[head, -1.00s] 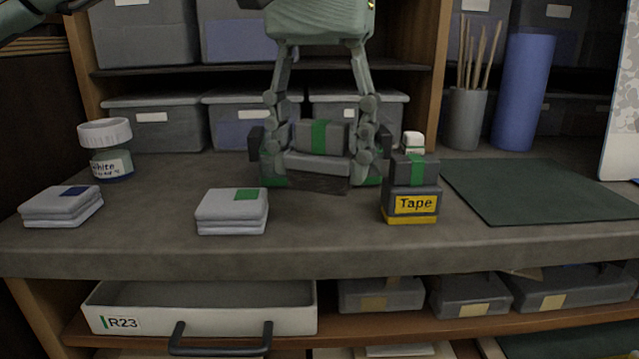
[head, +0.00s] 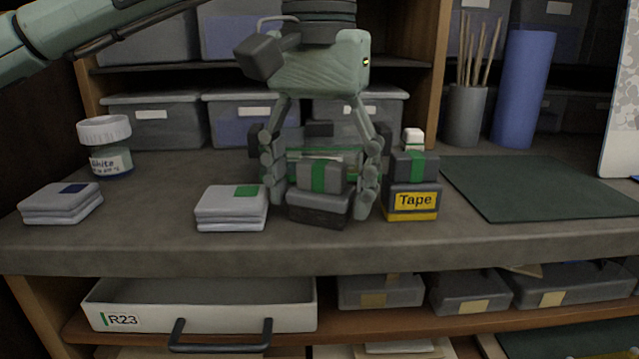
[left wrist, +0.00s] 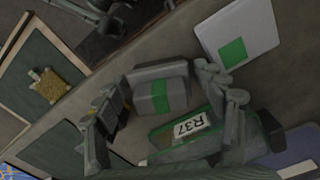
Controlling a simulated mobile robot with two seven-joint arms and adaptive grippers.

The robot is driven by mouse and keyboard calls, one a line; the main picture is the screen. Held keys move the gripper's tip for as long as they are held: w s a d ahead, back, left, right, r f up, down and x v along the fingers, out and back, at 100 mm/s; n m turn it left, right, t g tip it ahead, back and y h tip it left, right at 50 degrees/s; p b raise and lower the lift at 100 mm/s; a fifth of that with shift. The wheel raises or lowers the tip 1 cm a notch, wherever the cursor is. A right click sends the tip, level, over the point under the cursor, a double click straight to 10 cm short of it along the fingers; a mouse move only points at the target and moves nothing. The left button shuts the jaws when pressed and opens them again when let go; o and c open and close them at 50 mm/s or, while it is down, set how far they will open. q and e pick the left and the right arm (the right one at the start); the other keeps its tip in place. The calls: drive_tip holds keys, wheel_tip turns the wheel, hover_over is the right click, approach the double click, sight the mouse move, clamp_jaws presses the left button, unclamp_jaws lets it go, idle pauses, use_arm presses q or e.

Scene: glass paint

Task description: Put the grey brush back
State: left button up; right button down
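The grey brush (head: 320,205), a block with a green band over its raised top, is between the fingers of my left gripper (head: 318,205), in front of the R37 tray. The green-edged grey tray labelled R37 (left wrist: 160,137) is behind the brush, partly hidden by the fingers. My right gripper is not in view.
Close on the left is a pale stack with a green patch (head: 231,208). A dark green mat (head: 540,188) lies farther right. Bare bench is in front.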

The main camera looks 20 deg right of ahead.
sight(320, 164)
use_arm(q)
drive_tip(key=shift+r, duration=0.15)
wheel_tip(320, 164, up, 8)
drive_tip(key=shift+f+p, duration=0.15)
drive_tip(key=shift+p, duration=0.35)
wheel_tip(320, 164, up, 4)
drive_tip(key=shift+f, duration=0.2)
drive_tip(key=shift+r, duration=0.4)
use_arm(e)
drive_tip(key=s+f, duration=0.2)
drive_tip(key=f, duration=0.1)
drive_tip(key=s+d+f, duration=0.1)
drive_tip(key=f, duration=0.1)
